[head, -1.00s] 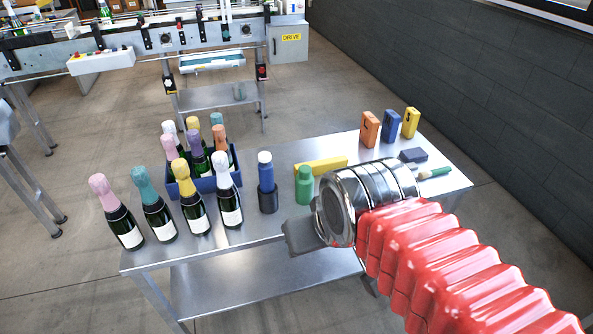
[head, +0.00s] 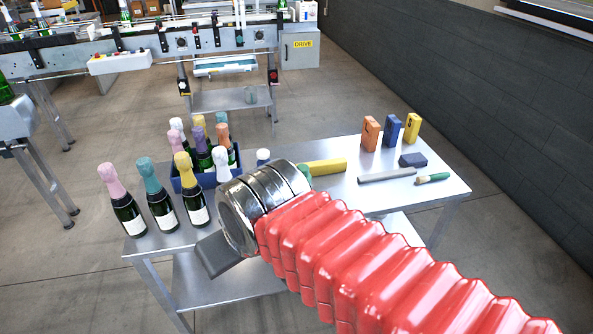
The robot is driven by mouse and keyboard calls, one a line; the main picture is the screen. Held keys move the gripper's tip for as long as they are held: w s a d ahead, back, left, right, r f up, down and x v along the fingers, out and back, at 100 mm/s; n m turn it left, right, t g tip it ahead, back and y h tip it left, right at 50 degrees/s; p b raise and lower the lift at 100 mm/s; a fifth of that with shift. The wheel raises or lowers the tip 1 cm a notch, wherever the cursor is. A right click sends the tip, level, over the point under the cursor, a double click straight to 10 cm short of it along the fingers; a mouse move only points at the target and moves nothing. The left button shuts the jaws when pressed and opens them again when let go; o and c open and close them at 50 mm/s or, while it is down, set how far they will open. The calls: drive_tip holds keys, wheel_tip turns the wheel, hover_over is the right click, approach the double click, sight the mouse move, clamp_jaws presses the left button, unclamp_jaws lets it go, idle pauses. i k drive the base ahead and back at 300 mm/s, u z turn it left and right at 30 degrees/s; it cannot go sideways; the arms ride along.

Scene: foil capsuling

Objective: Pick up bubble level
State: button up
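A yellow bar (head: 328,166), which looks like the bubble level, lies flat on the metal table (head: 300,150). Its left end is by a green thing (head: 305,170) mostly hidden behind my arm. My gripper (head: 218,256) shows only as a dark grey finger piece at the table's front edge, left of the yellow bar and apart from it. My metal wrist hides the rest, so its opening and anything in it cannot be seen.
Foil-topped bottles (head: 161,203) and a blue crate (head: 184,184) of bottles stand at left. A white-capped thing (head: 263,156) is behind my wrist. A grey rod (head: 387,175), dark block (head: 413,160), green-handled brush (head: 432,178) and upright orange, blue and yellow boxes (head: 370,133) are at right.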

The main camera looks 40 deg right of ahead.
sight(324, 167)
drive_tip(key=u, duration=0.45)
drive_tip(key=i, duration=1)
drive_tip(key=u, duration=0.05)
